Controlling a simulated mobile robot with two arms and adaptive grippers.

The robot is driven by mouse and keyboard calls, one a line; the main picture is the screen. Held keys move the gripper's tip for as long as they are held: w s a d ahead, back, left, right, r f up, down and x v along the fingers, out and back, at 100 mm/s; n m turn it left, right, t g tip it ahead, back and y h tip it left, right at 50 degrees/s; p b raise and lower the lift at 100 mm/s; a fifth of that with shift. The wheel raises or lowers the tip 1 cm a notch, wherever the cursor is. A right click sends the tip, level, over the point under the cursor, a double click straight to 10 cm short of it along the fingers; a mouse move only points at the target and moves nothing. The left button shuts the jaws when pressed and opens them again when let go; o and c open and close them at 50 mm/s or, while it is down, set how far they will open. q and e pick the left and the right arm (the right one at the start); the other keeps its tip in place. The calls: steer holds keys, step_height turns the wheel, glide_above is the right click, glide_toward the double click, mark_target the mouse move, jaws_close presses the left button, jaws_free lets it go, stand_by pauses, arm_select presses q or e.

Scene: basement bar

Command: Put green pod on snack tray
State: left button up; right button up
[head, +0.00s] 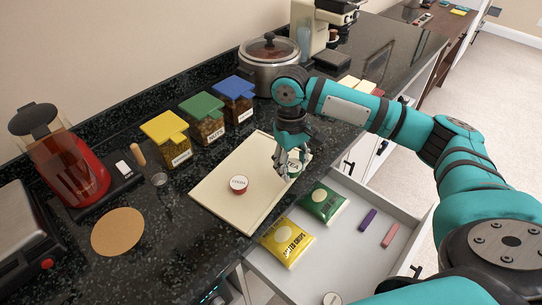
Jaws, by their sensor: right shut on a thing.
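The snack tray (215,194) is a flat cream board on the dark counter in the middle of the head view. A small red pod with a pale label (238,184) sits on it. My right gripper (292,161) is over the tray's right edge, shut on the green pod (296,167), whose pale lettered face and green rim show partly between the fingers. I cannot tell whether the pod touches the tray. My left gripper is out of view.
An open drawer (345,245) below the counter holds green (323,203) and yellow (287,241) snack bags and small bars. A round cork mat (118,231) lies left.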

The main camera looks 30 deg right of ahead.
steer(key=w, duration=0.7)
steer(key=shift+w+a+f+p, duration=0.15)
steer(key=shift+a+f+p, duration=0.15)
steer(key=shift+p, duration=0.1)
steer(key=shift+w, duration=0.2)
step_height(320, 180, down, 4)
steer(key=shift+d+r+p, duration=0.1)
steer(key=shift+r+p, duration=0.1)
steer(key=shift+p, duration=0.3)
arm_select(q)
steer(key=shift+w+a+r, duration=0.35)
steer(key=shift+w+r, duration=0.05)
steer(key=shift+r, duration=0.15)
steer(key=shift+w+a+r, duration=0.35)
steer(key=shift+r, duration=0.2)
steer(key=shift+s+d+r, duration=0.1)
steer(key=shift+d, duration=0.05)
arm_select(e)
steer(key=shift+f, duration=0.1)
steer(key=shift+s+f, duration=0.1)
